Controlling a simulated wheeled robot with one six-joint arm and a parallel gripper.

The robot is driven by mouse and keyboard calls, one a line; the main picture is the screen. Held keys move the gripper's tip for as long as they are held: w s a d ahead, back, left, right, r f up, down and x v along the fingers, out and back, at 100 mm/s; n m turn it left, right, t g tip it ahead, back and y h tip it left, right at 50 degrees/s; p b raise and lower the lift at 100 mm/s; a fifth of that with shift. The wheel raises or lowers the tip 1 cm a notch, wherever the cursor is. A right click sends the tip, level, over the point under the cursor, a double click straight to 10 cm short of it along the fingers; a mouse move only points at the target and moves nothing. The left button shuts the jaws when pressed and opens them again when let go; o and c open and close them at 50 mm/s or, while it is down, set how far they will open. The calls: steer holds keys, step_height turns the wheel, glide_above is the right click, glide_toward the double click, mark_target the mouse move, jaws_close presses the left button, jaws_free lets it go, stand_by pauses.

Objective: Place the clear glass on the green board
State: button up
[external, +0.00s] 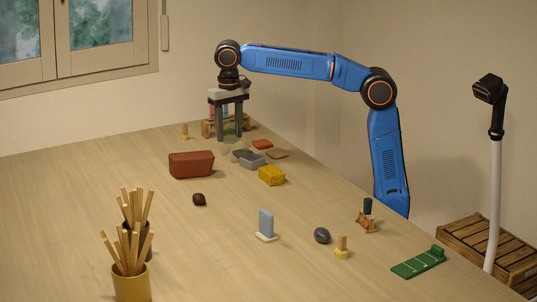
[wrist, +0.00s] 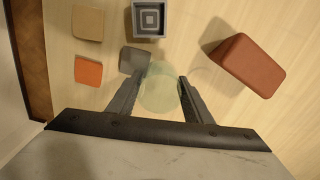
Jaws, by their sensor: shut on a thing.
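The clear glass (wrist: 160,90) shows in the wrist view as a pale greenish, see-through round shape between my two fingers. My gripper (wrist: 160,84) is shut on it. In the external view my gripper (external: 229,134) points down at the far end of the table, and I cannot make out the glass there. The green board (external: 418,262) lies at the near right edge of the table, far from my gripper. It has pale lines across it and a raised part at its far end.
Near my gripper are a red-brown block (external: 191,164), a grey patterned box (wrist: 150,18), an orange tile (wrist: 88,70) and a tan tile (wrist: 88,23). A yellow block (external: 271,175), blue-grey upright piece (external: 266,223) and dark stone (external: 322,235) stand nearer. Stick-filled pots (external: 131,285) stand front left.

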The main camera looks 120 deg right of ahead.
steer(key=w+a+r+n, duration=0.15)
steer(key=w+a, duration=0.25)
steer(key=a, duration=0.6)
steer(key=w+a+r+n, duration=0.1)
steer(key=w+a+n, duration=0.2)
steer(key=a, duration=0.7)
steer(key=w+a+r+n, duration=0.2)
steer(key=w+a+n, duration=0.15)
steer(key=a, duration=0.65)
steer(key=s+a+n, duration=0.2)
steer(key=a, duration=2.1)
steer(key=n, duration=0.3)
glide_toward(420, 262)
steer(key=shift+w+f, duration=0.1)
steer(key=shift+f, duration=2.8)
steer(key=shift+f, duration=0.1)
steer(key=o, duration=1.2)
